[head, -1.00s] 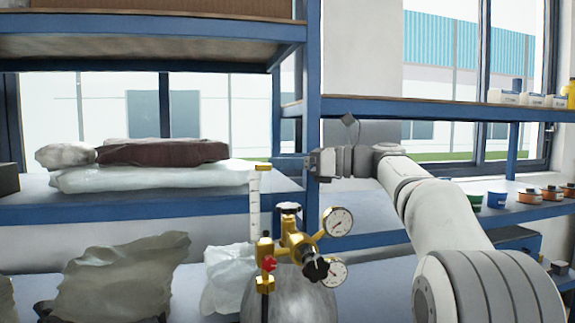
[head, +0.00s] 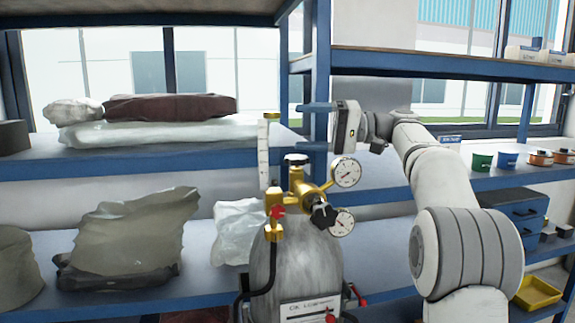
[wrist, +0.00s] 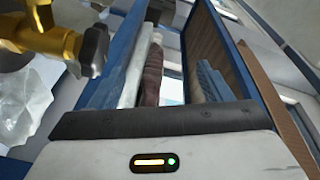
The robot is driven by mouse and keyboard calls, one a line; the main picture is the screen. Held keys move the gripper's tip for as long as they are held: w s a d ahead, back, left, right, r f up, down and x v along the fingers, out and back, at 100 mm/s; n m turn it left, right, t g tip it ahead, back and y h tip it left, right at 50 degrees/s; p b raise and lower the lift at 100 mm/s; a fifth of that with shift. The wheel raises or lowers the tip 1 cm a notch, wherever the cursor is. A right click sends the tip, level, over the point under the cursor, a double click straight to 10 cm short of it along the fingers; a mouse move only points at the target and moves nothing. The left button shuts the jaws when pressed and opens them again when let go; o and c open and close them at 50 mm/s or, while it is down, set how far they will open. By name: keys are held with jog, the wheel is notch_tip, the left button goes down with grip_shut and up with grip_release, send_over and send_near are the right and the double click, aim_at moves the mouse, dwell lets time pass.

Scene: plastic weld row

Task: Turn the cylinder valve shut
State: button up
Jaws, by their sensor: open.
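A black handwheel (head: 296,159) with a pale cap sits uppermost, and a black knob (head: 323,214) faces forward. My gripper (head: 302,126) is open and empty, above the handwheel and apart from it, with its fingers pointing left. In the wrist view, brass fittings (wrist: 45,38) with a dark ribbed knob (wrist: 93,50) show at upper left; I cannot tell which knob this is.
Two gauges (head: 346,172) and a red knob (head: 277,211) flank the valve. A blue shelf post (head: 321,60) stands close behind my gripper. Bags (head: 165,107) lie on the left shelf, and a crumpled clear bag (head: 238,232) lies beside the cylinder. Tins (head: 508,160) stand at right.

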aim_at(287, 162)
notch_tip(287, 162, down, 8)
jog(key=d+n+g+b, duration=0.3)
jog(key=n+b, duration=0.2)
jog(key=n, duration=1)
jog(key=a, duration=0.2)
jog(key=a+p, duration=0.1)
jog(key=a, duration=0.4)
jog(key=shift+s+a+r, duration=0.25)
jog(key=shift+a+r, duration=0.05)
jog(key=shift+a, duration=0.1)
